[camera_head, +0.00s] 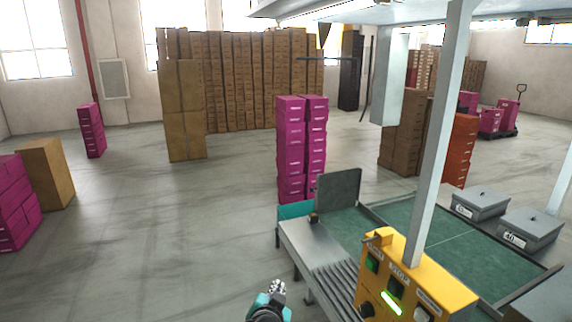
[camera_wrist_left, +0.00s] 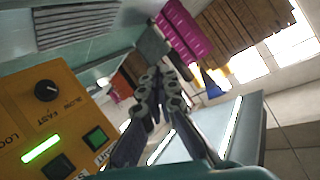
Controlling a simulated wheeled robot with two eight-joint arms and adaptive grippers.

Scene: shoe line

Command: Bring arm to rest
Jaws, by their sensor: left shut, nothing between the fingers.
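My left gripper (camera_head: 277,287) shows at the bottom middle of the head view, low in front of the conveyor's near left end. It is shut and empty. In the left wrist view its dark fingers (camera_wrist_left: 158,88) come together at the tips with nothing between them. The yellow control box (camera_head: 418,283), with a lit green button, stands to the right of the gripper in the head view and apart from it. The box also fills the lower left of the left wrist view (camera_wrist_left: 42,105). My right gripper is in neither view.
A roller section (camera_head: 325,262) leads to the green conveyor table (camera_head: 440,243). Grey lidded boxes (camera_head: 480,203) sit at its right. A white post (camera_head: 440,130) rises behind the control box. Magenta box stacks (camera_head: 290,150) stand beyond. The floor at left (camera_head: 150,240) is clear.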

